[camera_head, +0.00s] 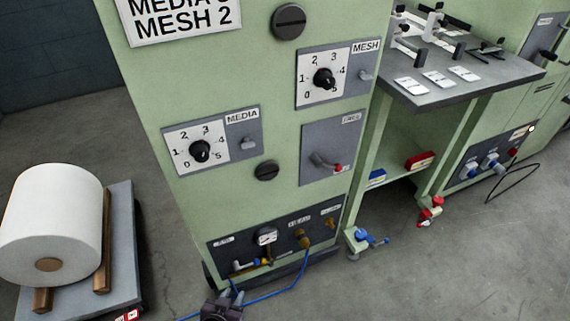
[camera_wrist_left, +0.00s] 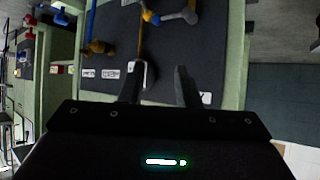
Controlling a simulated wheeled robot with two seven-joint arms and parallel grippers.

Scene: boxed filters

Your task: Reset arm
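My left gripper (camera_head: 222,303) shows at the bottom edge of the head view, in front of the foot of the green cabinet (camera_head: 215,85). In the left wrist view its two dark fingers (camera_wrist_left: 158,80) stand apart with nothing clear between them, so it is open. Beyond the fingers is the dark lower panel (camera_wrist_left: 165,75) with labels and fittings; this panel (camera_head: 285,262) also shows in the head view. I cannot tell how near the fingers are to it. My right gripper is out of view.
A blue hose (camera_head: 270,296) runs from the panel past the left gripper. A white roll (camera_head: 50,215) rests on a grey cart (camera_head: 122,240) at left. A grey worktable (camera_head: 440,92) stands at right. Red and blue valves stick out low near it. Grey floor (camera_head: 430,280) is open at lower right.

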